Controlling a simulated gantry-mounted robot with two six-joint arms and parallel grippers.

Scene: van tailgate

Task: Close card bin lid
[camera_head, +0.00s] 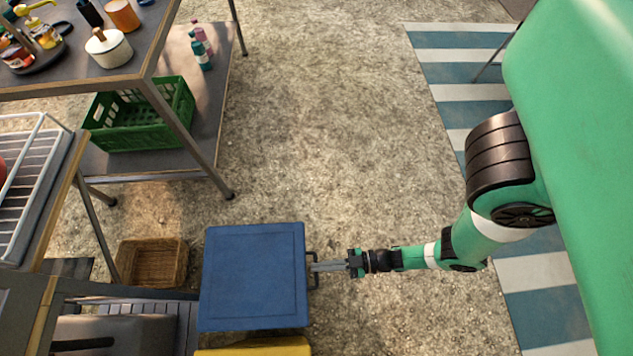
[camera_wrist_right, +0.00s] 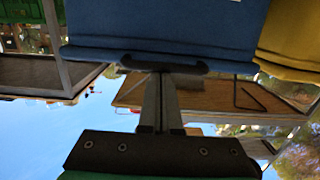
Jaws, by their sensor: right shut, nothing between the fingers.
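The card bin is seen from above as a blue square lid (camera_head: 254,278) at the bottom middle of the head view, lying flat over the bin. A dark handle (camera_head: 313,270) sticks out on its right side. My right gripper (camera_head: 314,267) reaches in from the right, its fingertips at that handle. In the right wrist view the shut fingers (camera_wrist_right: 158,76) meet the dark handle (camera_wrist_right: 165,64) on the blue bin (camera_wrist_right: 165,25). Nothing shows between the fingers. I cannot tell whether the lid is fully down. My left gripper is not in view.
A yellow bin (camera_head: 255,347) stands right beside the blue one at the bottom edge. A wicker basket (camera_head: 151,262) sits to the left. A metal table with a lower shelf holding a green crate (camera_head: 143,115) is at upper left. The gravel in the middle is clear.

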